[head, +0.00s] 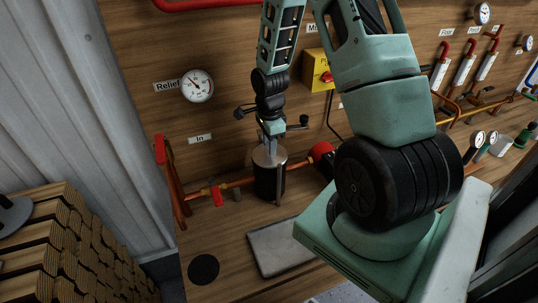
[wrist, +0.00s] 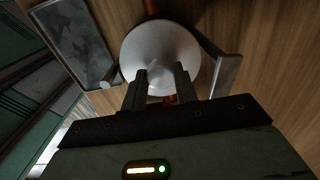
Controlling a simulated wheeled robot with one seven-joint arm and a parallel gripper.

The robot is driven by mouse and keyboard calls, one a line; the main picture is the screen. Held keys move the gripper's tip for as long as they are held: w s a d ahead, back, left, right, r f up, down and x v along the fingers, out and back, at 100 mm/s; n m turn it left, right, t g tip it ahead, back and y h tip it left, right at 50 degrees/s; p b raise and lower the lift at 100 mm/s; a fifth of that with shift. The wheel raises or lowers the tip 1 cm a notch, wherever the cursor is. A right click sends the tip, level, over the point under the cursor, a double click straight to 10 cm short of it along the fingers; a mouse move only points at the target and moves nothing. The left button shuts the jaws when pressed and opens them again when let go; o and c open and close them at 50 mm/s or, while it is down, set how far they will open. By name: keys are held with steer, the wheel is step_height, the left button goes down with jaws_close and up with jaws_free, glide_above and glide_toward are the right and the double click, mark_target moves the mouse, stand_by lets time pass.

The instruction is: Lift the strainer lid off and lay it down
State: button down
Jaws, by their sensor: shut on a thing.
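The strainer is a dark upright cylinder (head: 268,184) in the pipe line along the wooden wall. Its silver round lid (head: 262,157) is on top, and it fills the upper middle of the wrist view (wrist: 160,40). My gripper (head: 270,147) points down over the lid. In the wrist view its two fingers (wrist: 160,82) are close together at the lid's middle, shut on the lid's grip, which they mostly hide. I cannot tell whether there is a gap between lid and body. A grey bar (head: 279,190) hangs at the strainer's front.
A grey tray (head: 276,246) lies on the wooden surface in front of the strainer, looking empty. A black round disc (head: 203,269) is left of it. A copper pipe with a red handle (head: 217,196) runs left of the strainer. A gauge (head: 197,86) is on the wall.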

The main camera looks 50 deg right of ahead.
steer(key=shift+r+p, duration=0.45)
steer(key=shift+r, duration=0.2)
steer(key=shift+r, duration=0.1)
steer(key=shift+r+p, duration=2)
steer(key=shift+r, duration=0.5)
steer(key=shift+f, duration=0.1)
